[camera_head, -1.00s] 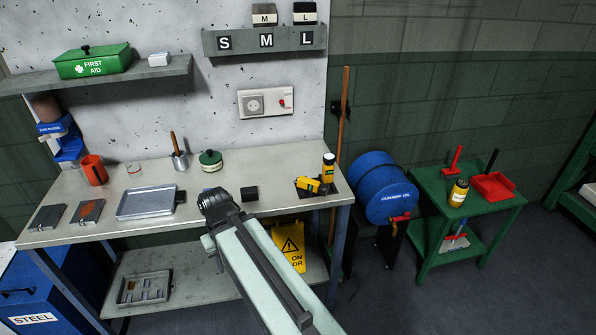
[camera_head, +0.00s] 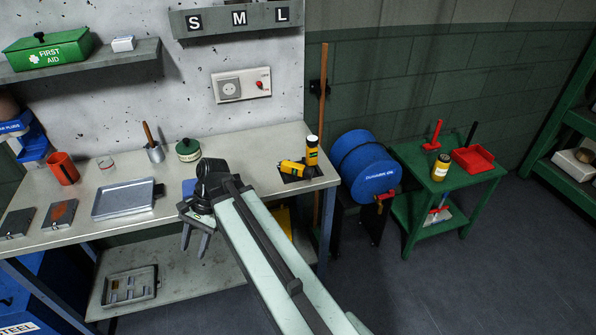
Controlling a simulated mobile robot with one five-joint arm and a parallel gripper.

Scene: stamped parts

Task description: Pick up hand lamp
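A yellow and black object, likely the hand lamp (camera_head: 291,167), lies on its side near the right end of the workbench. My arm hides part of the bench between the gripper and the lamp.
A grey tray (camera_head: 123,214), a green tin (camera_head: 188,146) and a blue item (camera_head: 189,188) share the workbench (camera_head: 235,143). A blue drum (camera_head: 368,172) stands right of it. A green cart (camera_head: 411,154) holds another yellow container (camera_head: 440,168) and a red tray (camera_head: 474,160).

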